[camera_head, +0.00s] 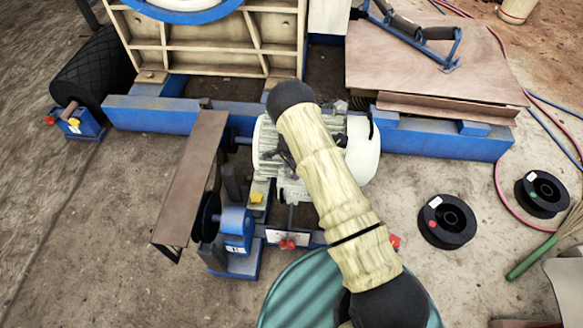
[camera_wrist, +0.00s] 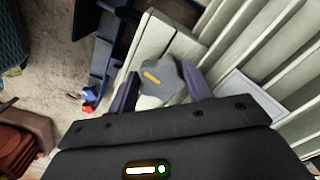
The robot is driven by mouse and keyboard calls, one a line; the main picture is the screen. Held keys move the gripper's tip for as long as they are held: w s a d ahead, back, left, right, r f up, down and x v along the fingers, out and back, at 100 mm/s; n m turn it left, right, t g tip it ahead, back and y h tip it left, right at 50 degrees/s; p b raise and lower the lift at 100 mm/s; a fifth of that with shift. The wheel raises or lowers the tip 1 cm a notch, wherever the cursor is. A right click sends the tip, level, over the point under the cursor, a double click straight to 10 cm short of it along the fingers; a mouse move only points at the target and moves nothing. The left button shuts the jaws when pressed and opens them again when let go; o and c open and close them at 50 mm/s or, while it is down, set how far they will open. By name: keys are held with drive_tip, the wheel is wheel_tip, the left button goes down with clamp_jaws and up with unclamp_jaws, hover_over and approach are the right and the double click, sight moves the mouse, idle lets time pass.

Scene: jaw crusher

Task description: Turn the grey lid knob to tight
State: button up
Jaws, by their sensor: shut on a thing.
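The grey lid knob (camera_wrist: 172,84) shows in the wrist view as a rounded, lobed cap with a short yellow mark on top. The mark slants from upper left to lower right. The knob sits over a pale, ribbed housing (camera_wrist: 174,45). My gripper (camera_wrist: 160,73) has one dark finger on each side of the knob and is shut on it. The lower part of the knob's sides is hidden by the fingers. In the head view my arm covers the knob and most of the gripper, above the grey-white motor (camera_head: 292,190).
A brown guard plate (camera_head: 190,180) stands left of the motor. The blue frame beam (camera_head: 450,142) runs behind it. A green ribbed drum (camera_head: 300,292) is in front. Two black spools (camera_head: 447,221) lie on the floor at right. A red-and-blue part (camera_wrist: 89,97) shows left of my fingers.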

drive_tip(key=shift+w+m, duration=0.1)
drive_tip(key=shift+m, duration=1.5)
drive_tip(key=o, duration=1)
drive_tip(key=shift+w, duration=0.1)
